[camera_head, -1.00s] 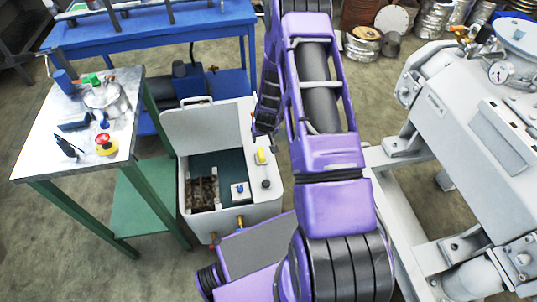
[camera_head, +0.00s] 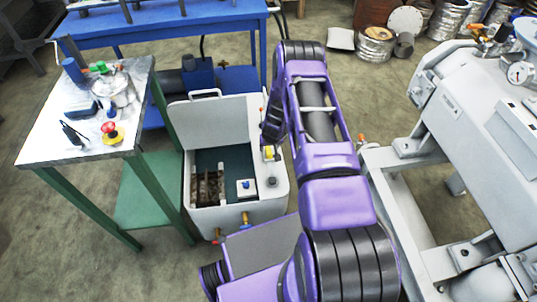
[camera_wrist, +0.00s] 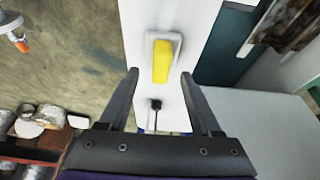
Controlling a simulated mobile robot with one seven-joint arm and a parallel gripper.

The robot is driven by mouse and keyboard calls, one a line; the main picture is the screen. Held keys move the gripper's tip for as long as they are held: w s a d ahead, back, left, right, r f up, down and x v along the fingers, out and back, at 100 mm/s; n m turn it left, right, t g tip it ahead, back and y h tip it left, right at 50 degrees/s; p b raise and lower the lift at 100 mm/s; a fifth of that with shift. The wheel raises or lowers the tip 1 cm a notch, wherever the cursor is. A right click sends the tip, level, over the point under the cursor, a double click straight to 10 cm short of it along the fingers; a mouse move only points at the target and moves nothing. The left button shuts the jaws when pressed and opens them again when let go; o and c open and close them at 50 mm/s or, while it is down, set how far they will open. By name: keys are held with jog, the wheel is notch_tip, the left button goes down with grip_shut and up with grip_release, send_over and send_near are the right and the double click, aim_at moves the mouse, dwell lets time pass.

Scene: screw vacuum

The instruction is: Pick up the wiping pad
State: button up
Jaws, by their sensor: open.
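A yellow block (camera_wrist: 162,62), which looks like the wiping pad, lies in a small pale holder on the white rim of the washing tub (camera_wrist: 195,30). In the head view the yellow block (camera_head: 269,153) shows on the tub's right rim, just below the dark end of my arm. My gripper (camera_wrist: 160,74) is open and empty, with one finger to each side of the block's near end in the wrist view. I cannot tell how high the fingertips are above the block. In the head view my arm partly hides the gripper.
The tub's raised lid (camera_head: 205,118) stands behind its basin, which holds a white box with a blue knob (camera_head: 246,188). A metal-topped table (camera_head: 85,110) stands left. A large grey machine (camera_head: 470,120) stands right. A dark knob (camera_head: 272,181) sits on the tub's rim.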

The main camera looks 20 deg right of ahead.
aim_at(268, 149)
jog(key=x, duration=0.3)
jog(key=shift+w+f+b, duration=0.1)
jog(key=shift+f+b, duration=0.2)
jog(key=shift+f, duration=0.05)
grip_shut()
